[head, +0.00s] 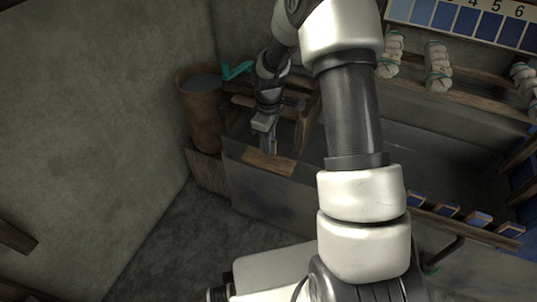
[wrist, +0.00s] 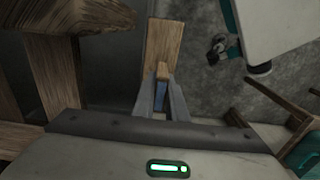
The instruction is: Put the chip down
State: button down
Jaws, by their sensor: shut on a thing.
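My gripper (head: 269,143) points down near the left end of the vat, over a flat wooden board (head: 266,163). In the wrist view, my gripper (wrist: 162,82) is shut on a small chip (wrist: 161,91), with blue showing between the fingers and a wooden end at the tips. The board (wrist: 164,38) is just beyond the fingertips. I cannot tell whether the chip touches it. In the head view the chip is too small to make out clearly.
A brown bucket (head: 203,115) stands left of the vat (head: 440,155). A rack of blue-faced chips (head: 463,215) lies along the vat's front right edge. Wooden beams (wrist: 55,70) stand close left of my gripper.

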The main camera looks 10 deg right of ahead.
jog(key=shift+f+b, duration=0.4)
jog(key=shift+f, duration=1.4)
jog(key=shift+f, duration=0.1)
jog(key=shift+f, duration=0.15)
jog(key=c, duration=1.8)
grip_release()
jog(key=shift+o, duration=0.2)
jog(key=shift+r, duration=0.2)
